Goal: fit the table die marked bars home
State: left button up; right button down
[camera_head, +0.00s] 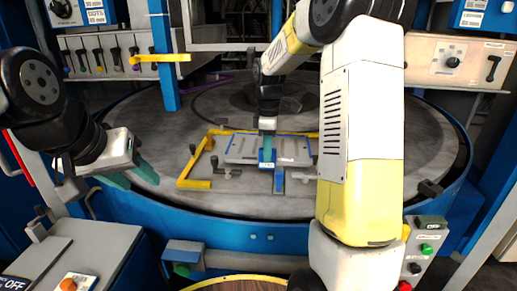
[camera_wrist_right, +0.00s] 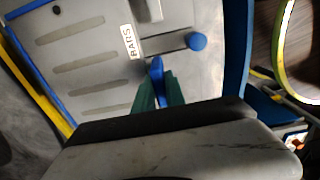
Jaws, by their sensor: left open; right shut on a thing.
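The bars die is a grey plate (camera_head: 240,149) lying on the round table, seen near the middle of the head view. In the right wrist view the die (camera_wrist_right: 100,45) shows long slots and a white BARS label (camera_wrist_right: 128,41). My right gripper (camera_head: 267,153) is shut on the die's blue handle (camera_wrist_right: 157,68) at its near edge; its fingers (camera_wrist_right: 163,90) hide part of it. Whether the plate sits fully flat cannot be told. My left gripper (camera_head: 138,178) is open and empty, left of the die, over the table's near-left rim.
A yellow corner rail (camera_head: 194,183) runs around the die's left and far sides. A blue block (camera_head: 279,181) and small grey clamps (camera_head: 229,173) stand near its front edge. The round grey table (camera_head: 140,115) is largely clear on its left. A control box (camera_head: 427,250) stands at the lower right.

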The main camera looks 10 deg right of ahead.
aim_at(267, 168)
jog(key=shift+f, duration=1.6)
jog(key=c, duration=1.3)
grip_release()
notch_tip(267, 168, up, 8)
jog(key=shift+f, duration=0.15)
